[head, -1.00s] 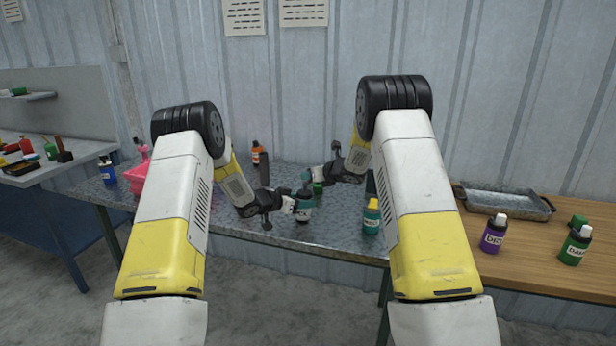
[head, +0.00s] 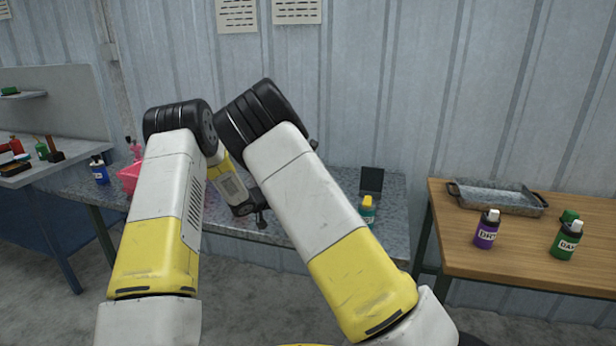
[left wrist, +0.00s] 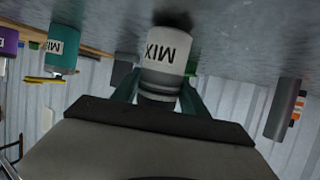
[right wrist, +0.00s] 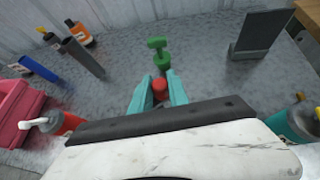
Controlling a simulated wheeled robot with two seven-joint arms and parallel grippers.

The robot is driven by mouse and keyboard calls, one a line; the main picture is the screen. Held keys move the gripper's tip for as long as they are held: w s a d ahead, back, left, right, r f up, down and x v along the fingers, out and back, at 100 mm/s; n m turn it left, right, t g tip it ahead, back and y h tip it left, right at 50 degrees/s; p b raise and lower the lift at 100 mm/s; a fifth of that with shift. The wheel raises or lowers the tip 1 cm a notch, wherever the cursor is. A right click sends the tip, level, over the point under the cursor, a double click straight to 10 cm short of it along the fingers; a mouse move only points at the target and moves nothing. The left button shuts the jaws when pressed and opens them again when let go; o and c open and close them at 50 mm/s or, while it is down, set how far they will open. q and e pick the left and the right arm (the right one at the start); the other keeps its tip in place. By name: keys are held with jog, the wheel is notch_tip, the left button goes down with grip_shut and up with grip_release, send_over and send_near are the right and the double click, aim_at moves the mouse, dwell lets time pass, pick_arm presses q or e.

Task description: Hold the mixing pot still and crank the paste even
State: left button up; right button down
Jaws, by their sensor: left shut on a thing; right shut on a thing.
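A pale grey pot marked MIX (left wrist: 168,58) stands on the metal bench in the left wrist view, which looks upside down. My left gripper (left wrist: 160,92) is shut on it, a teal finger on each side. My right gripper (right wrist: 158,92) is shut on a small red piece (right wrist: 159,86) in the right wrist view. I cannot tell whether this red piece belongs to the pot. A green T-handled thing (right wrist: 161,54) stands just beyond it. In the head view my right arm hides the pot and both gripper tips.
A pink bin (right wrist: 22,108) and several bottles are at the left. The wooden table holds a metal tray (head: 497,208), a purple bottle (head: 487,230) and a green bottle (head: 566,240).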

jog(key=shift+s, duration=0.1)
dwell(0.4)
jog(key=c, duration=1.3)
grip_release()
jog(key=shift+o, duration=0.2)
jog(key=v, duration=1.2)
jog(key=shift+a, duration=0.1)
